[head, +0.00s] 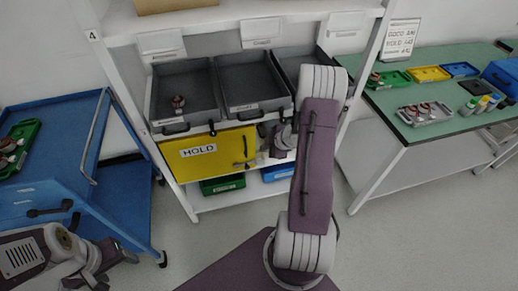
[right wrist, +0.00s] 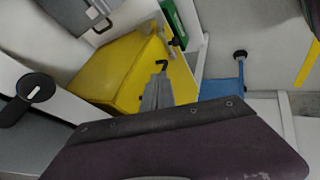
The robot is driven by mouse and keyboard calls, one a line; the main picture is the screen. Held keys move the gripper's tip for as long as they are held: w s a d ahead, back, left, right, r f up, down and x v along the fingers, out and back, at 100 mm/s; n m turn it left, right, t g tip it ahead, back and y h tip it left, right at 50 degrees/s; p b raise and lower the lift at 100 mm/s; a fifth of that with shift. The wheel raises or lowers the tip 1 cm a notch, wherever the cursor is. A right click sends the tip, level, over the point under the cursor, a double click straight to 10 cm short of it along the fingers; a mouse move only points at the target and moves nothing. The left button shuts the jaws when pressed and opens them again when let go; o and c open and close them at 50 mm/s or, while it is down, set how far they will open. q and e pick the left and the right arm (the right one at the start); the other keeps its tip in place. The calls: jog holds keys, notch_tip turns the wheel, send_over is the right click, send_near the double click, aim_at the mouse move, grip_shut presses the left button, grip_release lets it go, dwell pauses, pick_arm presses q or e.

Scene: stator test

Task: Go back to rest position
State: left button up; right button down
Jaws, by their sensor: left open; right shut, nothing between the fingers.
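My right gripper (right wrist: 157,92) is shut and empty in the right wrist view, its grey fingers in front of the yellow HOLD bin. In the head view the right arm reaches up in front of the shelf, and its wrist is partly hidden by the arm link. The yellow bin (head: 207,154) hangs below the grey trays and also shows in the right wrist view (right wrist: 112,72). Whether the fingers touch its black handle, I cannot tell. My left gripper (head: 96,272) is open and low at the bottom left, near the blue cart.
A blue cart (head: 52,122) stands at left. The white shelf (head: 166,165) holds grey trays (head: 185,92); one contains a dark red part. A green table (head: 440,125) with bins and a parts tray stands at right. Open floor lies between shelf and table.

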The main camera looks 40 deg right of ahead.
jog(key=w+a+r+n+t+p, duration=0.1)
jog(key=w+a+r, duration=0.2)
jog(key=a+r, duration=0.6)
jog(key=w+a+r+t+p, duration=0.1)
jog(key=w+a+r+p, duration=0.15)
jog(key=a+r, duration=0.55)
pick_arm(q)
jog(key=r, duration=0.3)
jog(key=shift+s+r+b, duration=0.15)
jog(key=shift+s+b, duration=0.1)
jog(key=shift+b, duration=0.05)
pick_arm(e)
jog(key=s+a+f+m+g, duration=0.2)
jog(key=s+m+g, duration=0.2)
jog(key=s, duration=0.7)
jog(key=s+a+f+m+g+h, duration=0.1)
jog(key=s+a+f+m+g, duration=0.1)
jog(key=s+m, duration=0.6)
jog(key=s+g, duration=0.1)
jog(key=s, duration=0.1)
jog(key=shift+s+m+g, duration=0.35)
jog(key=shift+m+g, duration=0.05)
